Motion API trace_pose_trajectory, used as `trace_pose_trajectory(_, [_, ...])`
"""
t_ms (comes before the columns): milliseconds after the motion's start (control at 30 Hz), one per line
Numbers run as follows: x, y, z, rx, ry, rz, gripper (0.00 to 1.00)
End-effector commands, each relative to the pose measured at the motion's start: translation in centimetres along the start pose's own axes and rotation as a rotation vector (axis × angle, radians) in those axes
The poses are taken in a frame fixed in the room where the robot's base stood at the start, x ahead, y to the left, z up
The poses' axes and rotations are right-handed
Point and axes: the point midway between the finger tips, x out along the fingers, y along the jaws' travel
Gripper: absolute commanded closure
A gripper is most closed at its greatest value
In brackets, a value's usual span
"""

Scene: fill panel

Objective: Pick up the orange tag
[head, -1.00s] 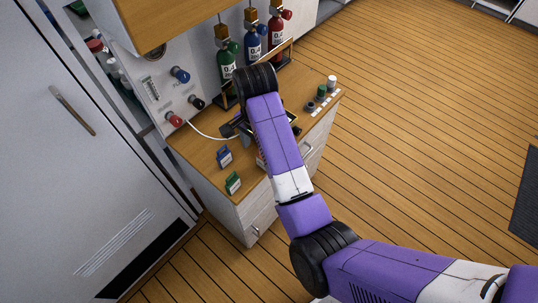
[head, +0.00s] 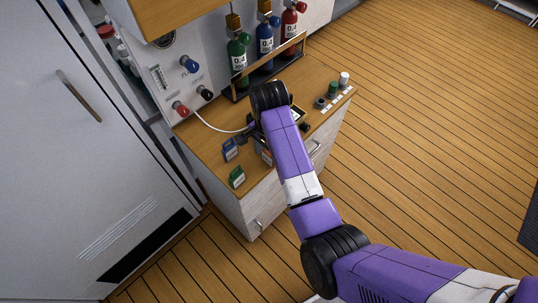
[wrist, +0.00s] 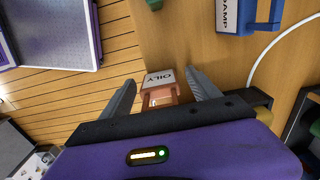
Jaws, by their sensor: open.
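The orange tag (wrist: 160,92), a small stand with a white face reading "OILY", is near the counter's front edge. In the wrist view it is between the two fingers of my open gripper (wrist: 160,78), with visible gaps on both sides. Neither finger looks closed on it. In the head view only a sliver of the orange tag (head: 266,156) shows beside my arm, which hides most of it. My gripper is largely hidden there too.
A blue tag (head: 230,149) and a green tag (head: 237,177) stand left of the orange one on the wooden counter (head: 204,141). A white hose (head: 213,127) runs from the wall panel. Gas bottles (head: 238,58) stand behind. Small knobs (head: 333,89) sit at the right.

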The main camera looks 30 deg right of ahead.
Motion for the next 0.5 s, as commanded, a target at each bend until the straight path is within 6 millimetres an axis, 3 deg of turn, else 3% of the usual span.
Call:
trace_pose_trajectory(233, [0.17, 0.0, 0.0, 0.0, 0.0, 0.0, 0.31])
trace_pose_trajectory(500, [0.15, 0.01, -0.02, 0.0, 0.0, 0.0, 0.84])
